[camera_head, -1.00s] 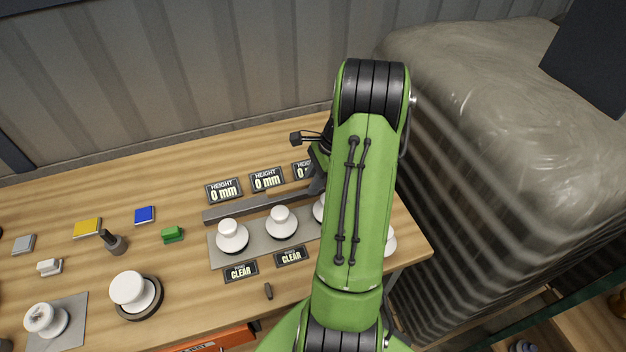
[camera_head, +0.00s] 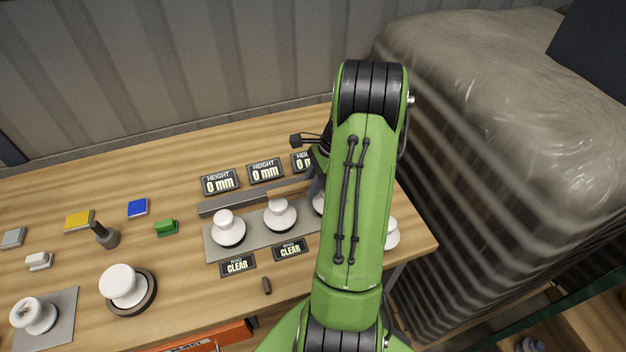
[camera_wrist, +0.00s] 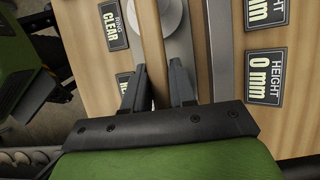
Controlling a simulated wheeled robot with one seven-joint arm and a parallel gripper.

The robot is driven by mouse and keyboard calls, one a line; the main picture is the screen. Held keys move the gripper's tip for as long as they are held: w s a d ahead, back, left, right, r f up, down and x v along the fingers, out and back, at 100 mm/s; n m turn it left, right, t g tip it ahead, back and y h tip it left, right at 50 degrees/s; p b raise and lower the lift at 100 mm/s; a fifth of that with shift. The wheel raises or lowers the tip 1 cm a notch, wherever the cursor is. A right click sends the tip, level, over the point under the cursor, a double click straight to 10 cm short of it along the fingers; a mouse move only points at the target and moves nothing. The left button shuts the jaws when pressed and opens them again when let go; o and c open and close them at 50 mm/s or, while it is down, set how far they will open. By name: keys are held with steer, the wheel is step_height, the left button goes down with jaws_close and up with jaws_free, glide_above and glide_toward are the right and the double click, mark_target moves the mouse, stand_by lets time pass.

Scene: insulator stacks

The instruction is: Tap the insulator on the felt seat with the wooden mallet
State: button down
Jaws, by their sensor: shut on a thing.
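A white insulator (camera_head: 121,283) stands upright on the round dark brown felt seat (camera_head: 150,303) at the front left of the bench. My gripper (camera_wrist: 157,90) is shut on the wooden mallet. In the wrist view a pale wooden strip (camera_wrist: 149,45), probably part of the mallet, runs between the fingers. In the head view a short tan wooden end (camera_head: 288,190) shows left of my arm, behind the row of insulators. The rest of the mallet is hidden by my arm. My gripper is well to the right of the felt seat.
Several white insulators stand on a grey plate (camera_head: 212,250) before a dark rail (camera_head: 222,204). HEIGHT displays (camera_head: 220,183) read 0 mm; RING signs (camera_head: 238,265) read CLEAR. Another insulator (camera_head: 33,316) stands on a grey square. A dark post (camera_head: 104,237) and coloured blocks stand behind the felt seat.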

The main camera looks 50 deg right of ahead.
steer(key=shift+f, duration=0.35)
step_height(320, 180, up, 6)
steer(key=p, duration=0.6)
steer(key=shift+r+p, duration=0.25)
steer(key=shift+p, duration=0.15)
steer(key=shift+f, duration=0.15)
